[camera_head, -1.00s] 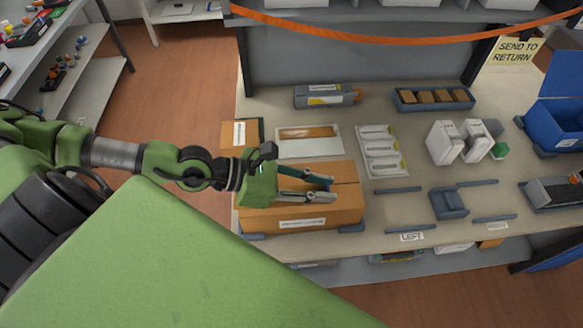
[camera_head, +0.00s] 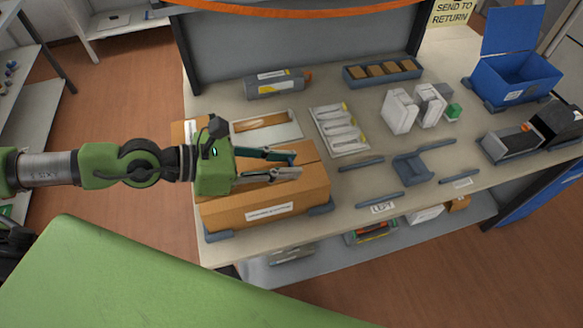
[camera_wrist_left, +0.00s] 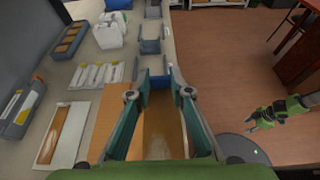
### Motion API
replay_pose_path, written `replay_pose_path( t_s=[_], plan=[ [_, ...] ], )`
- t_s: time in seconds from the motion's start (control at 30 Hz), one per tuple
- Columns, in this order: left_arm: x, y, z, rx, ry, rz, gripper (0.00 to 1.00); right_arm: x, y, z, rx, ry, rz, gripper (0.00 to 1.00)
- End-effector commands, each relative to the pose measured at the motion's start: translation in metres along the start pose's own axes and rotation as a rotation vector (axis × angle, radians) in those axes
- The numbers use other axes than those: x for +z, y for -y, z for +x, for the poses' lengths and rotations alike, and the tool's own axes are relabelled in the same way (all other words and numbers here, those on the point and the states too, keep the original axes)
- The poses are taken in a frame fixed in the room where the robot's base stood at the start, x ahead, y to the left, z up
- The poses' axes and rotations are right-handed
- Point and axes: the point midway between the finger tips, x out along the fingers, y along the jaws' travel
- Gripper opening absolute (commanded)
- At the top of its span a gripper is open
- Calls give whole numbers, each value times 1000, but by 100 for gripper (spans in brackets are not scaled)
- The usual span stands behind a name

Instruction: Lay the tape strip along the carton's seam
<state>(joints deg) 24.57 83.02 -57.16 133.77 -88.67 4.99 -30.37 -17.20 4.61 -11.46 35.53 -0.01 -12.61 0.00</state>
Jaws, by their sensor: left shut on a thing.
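The orange-brown carton (camera_head: 270,198) lies on the near left of the table, with a white label on its front. My left gripper (camera_head: 298,163) is over the carton's top, its fingers pointing right. A glossy brown band, seemingly the tape strip (camera_wrist_left: 165,130), shows between the fingers above the carton (camera_wrist_left: 108,112). I cannot tell whether it touches the seam, which the gripper partly hides. My right gripper (camera_wrist_left: 254,121) shows small at the right of the wrist view, away from the table; its jaws are unclear.
Behind the carton is a pale tray (camera_head: 292,132) with a brown strip inside. A white tray (camera_head: 357,151) of several pieces, white boxes (camera_head: 400,111) and a blue-grey holder (camera_head: 411,168) stand to the right. Blue-grey stops (camera_head: 321,208) flank the carton.

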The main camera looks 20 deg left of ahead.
Motion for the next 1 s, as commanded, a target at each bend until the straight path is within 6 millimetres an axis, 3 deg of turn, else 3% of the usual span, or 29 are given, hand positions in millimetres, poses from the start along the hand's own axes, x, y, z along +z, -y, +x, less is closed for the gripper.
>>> replay_pose_path(
  t_s=[0.03, 0.23, 0.5, 0.7, 1.0],
  plan=[
    [-6, -6, 6, 2, 4, 2, 13, 1, 0, 13, 0, 0, 0, 40],
    [-12, -45, 30, 0, 6, -3, 13, 1, 1, 17, -1, 0, 0, 40],
    [-47, -76, 60, -1, 2, -2, 13, 2, 1, 21, -1, 0, 0, 40],
    [-56, -85, 69, -1, 2, -1, 13, 2, 1, 22, -1, 0, 0, 40],
    [-85, -86, 81, -1, 1, -1, 13, 1, 1, 16, -1, 0, 0, 40]
  ],
)
